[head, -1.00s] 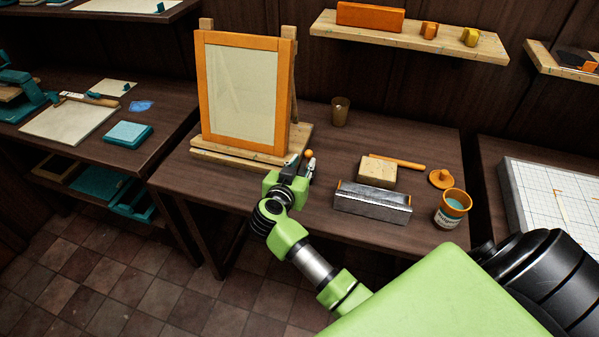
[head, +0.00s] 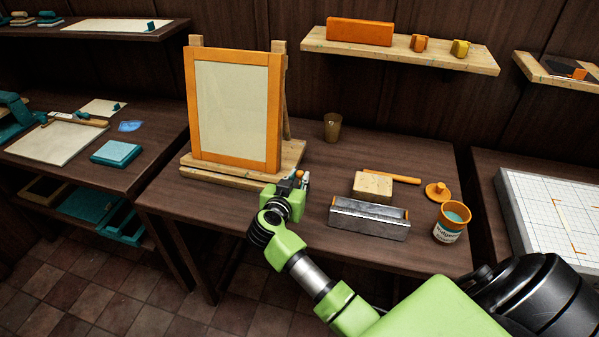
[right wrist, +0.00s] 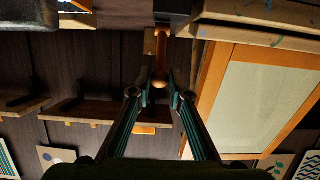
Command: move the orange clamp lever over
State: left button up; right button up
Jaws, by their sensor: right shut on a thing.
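The hinged screen (head: 234,115) has an orange frame and a pale mesh, and stands tilted up on its wooden base (head: 205,171). The orange knob of the clamp lever (head: 299,174) shows at the base's right front corner. My right gripper (head: 297,184) is there, at the table's front part. In the right wrist view, the orange lever (right wrist: 160,72) is between the two fingertips of my right gripper (right wrist: 160,88), which are shut on it. The lever's lower part is partly hidden by the fingers in the head view. My left gripper is out of view.
A metal trough (head: 368,219), a tan block (head: 372,187), an orange stick (head: 392,176), an orange lid (head: 438,192) and an open tin (head: 451,222) stand right of my right gripper. A brown cup (head: 332,127) stands behind. Table space between cup and block is clear.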

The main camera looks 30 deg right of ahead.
jog(key=shift+s+a+f, duration=0.15)
jog(key=shift+a, duration=0.05)
jog(key=shift+c, duration=0.2)
jog(key=shift+o, duration=0.2)
jog(key=shift+s+a+f, duration=0.6)
jog(key=shift+a+f, duration=0.1)
jog(key=shift+a, duration=0.05)
jog(key=shift+f, duration=0.1)
jog(key=shift+s+f, duration=0.1)
jog(key=shift+s+a+f, duration=0.4)
jog(key=shift+a+f, duration=0.15)
jog(key=shift+f, duration=0.35)
